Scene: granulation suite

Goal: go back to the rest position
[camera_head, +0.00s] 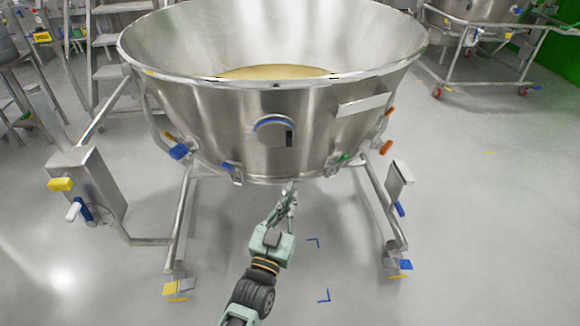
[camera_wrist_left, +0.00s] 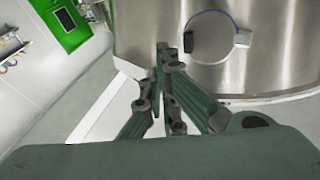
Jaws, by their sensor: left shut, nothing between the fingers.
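My left gripper (camera_head: 291,190) reaches up from the bottom of the head view. Its fingertips are in front of the lower edge of a large steel bowl (camera_head: 210,120). The fingers are together and hold nothing. In the left wrist view the closed fingers (camera_wrist_left: 163,50) point at the bowl's steel wall (camera_wrist_left: 140,25). I cannot tell whether the tips touch the steel. A round blue-rimmed port (camera_head: 275,138) is on the bowl's front, and it also shows in the wrist view (camera_wrist_left: 212,38). My right gripper is not in view.
The bowl holds tan material (camera_head: 275,72) and stands on a steel frame with legs (camera_head: 385,220) and a box (camera_head: 88,185) at the left. Steps (camera_head: 110,70) stand behind at the left. Another vessel on a wheeled frame (camera_head: 470,60) is at the back right. The right floor is clear.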

